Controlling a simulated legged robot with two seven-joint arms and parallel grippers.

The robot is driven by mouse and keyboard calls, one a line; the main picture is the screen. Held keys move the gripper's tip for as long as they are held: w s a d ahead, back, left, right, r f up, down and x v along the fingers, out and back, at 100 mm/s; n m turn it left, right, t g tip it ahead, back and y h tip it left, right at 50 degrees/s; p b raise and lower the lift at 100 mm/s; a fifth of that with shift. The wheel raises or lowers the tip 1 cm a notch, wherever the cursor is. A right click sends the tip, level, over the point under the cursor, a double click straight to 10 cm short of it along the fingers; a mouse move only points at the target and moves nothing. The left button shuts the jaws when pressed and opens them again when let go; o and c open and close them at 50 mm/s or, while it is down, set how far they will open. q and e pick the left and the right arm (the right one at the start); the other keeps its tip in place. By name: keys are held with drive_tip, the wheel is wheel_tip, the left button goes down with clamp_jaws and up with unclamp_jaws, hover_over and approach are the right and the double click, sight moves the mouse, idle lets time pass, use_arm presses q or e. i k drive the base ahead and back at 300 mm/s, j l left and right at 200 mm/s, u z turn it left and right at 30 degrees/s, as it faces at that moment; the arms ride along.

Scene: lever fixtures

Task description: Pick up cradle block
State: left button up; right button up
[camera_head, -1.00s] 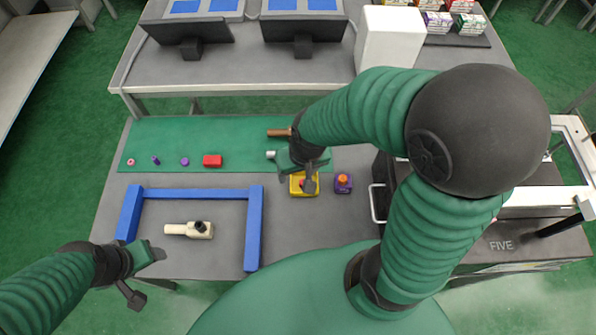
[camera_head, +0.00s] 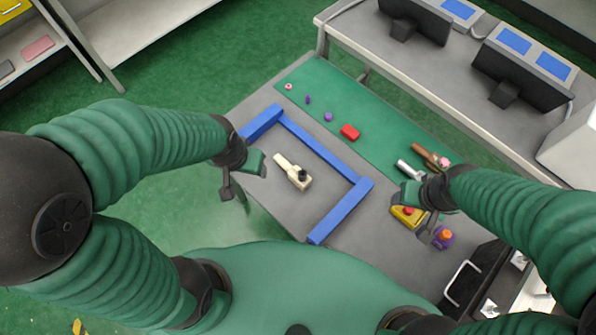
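I cannot tell for sure which piece is the cradle block. A cream block (camera_head: 296,174) with a black knob and a narrow handle lies inside the blue three-sided frame (camera_head: 338,210). A yellow block (camera_head: 404,218) with a red top and a purple block (camera_head: 443,238) with an orange top sit at the table's right part. My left gripper (camera_head: 243,176) is open and empty, left of the cream block near the table's edge. My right gripper (camera_head: 419,210) is open over the yellow block and partly hides it; contact is unclear.
A green mat (camera_head: 375,118) holds a red block (camera_head: 350,132), small purple and pink pieces, a silver cylinder (camera_head: 407,169) and a brown handle (camera_head: 426,154). A dark box with a pale handle (camera_head: 461,283) stands lower right. The grey table (camera_head: 250,104) is clear around the cream block.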

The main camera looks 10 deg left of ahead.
sight(299, 176)
drive_tip(key=j, duration=0.55)
drive_tip(key=i+j, duration=0.15)
drive_tip(key=j, duration=1)
